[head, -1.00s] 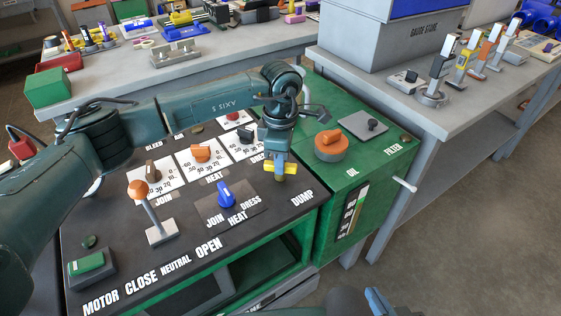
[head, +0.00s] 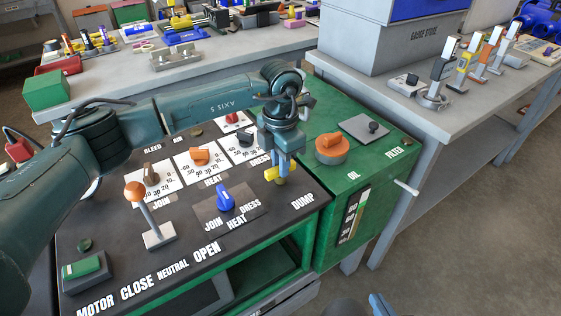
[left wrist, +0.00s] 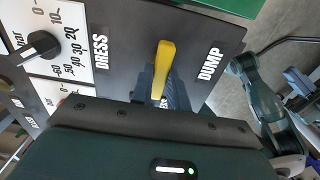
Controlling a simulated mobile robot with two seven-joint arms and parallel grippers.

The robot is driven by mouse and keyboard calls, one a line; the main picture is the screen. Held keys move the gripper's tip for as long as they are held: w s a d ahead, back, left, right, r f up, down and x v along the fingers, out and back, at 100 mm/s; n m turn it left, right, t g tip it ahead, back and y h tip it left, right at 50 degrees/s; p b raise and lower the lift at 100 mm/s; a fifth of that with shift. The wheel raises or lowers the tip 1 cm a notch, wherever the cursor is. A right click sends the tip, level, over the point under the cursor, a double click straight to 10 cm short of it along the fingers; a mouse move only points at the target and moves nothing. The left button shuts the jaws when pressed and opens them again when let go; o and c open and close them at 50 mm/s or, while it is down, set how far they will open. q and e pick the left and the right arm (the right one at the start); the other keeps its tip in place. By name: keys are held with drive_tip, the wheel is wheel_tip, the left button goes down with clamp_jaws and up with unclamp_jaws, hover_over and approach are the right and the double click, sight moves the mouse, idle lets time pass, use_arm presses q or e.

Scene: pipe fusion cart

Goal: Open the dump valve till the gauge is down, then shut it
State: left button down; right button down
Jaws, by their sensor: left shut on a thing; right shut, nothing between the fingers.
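The yellow dump valve handle (head: 270,174) stands on the black panel near the DUMP label, and it also shows in the left wrist view (left wrist: 164,62). My left gripper (head: 283,172) is shut on this handle from above; its fingers hide part of it. In the left wrist view the handle lies roughly along the line of the DUMP lettering. A numbered dial marked bar (left wrist: 40,45), with a black pointer knob, is partly cut off there. I cannot make out a separate gauge needle. My right gripper (head: 378,303) is shut and empty at the bottom edge, away from the panel.
The panel also carries a blue knob (head: 225,198), an orange-topped lever (head: 137,192) and a green switch (head: 82,267). An orange cap (head: 331,147) sits on the green oil tank (head: 372,147). A grey bench (head: 470,100) stands beyond. The floor at right is clear.

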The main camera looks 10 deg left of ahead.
idle(0.5)
use_arm(q)
drive_tip(key=c, duration=1.4)
unclamp_jaws()
drive_tip(key=shift+o, duration=0.2)
wheel_tip(320, 180, up, 13)
drive_tip(key=shift+r, duration=0.15)
